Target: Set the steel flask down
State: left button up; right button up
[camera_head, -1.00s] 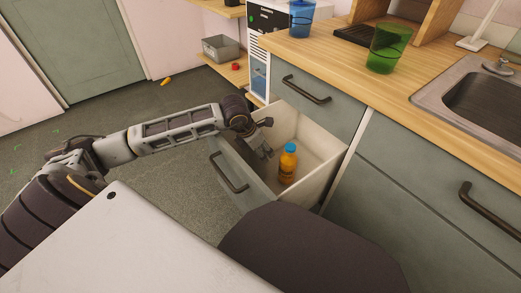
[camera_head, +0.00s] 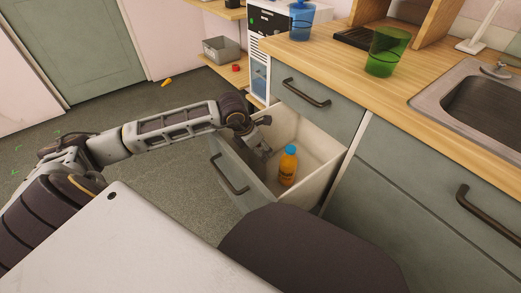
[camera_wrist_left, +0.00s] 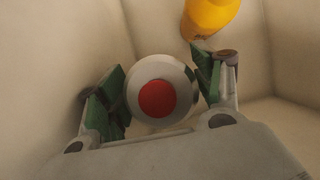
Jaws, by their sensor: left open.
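The steel flask (camera_wrist_left: 136,103) shows from above in the left wrist view, a round grey metal body with a red lid centre (camera_wrist_left: 157,98). It stands in the open drawer (camera_head: 318,160), between the green finger pads of my left gripper (camera_wrist_left: 160,82). These fingers are open, with gaps visible beside the flask. In the head view my left gripper (camera_head: 264,145) reaches down into the drawer's left part. The flask cannot be made out there. My right gripper is out of view.
An orange bottle with a blue cap (camera_head: 288,167) stands in the drawer, right of my left gripper; it also shows in the wrist view (camera_wrist_left: 208,14). Drawer walls are close around. A blue cup (camera_head: 301,22) and a green cup (camera_head: 385,55) stand on the counter (camera_head: 345,72).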

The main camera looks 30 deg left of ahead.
pick_arm(q)
jog(key=p+v, duration=0.2)
jog(key=v, duration=0.5)
jog(key=shift+r, duration=0.1)
jog(key=shift+p+v, duration=0.45)
jog(key=shift+v, duration=0.9)
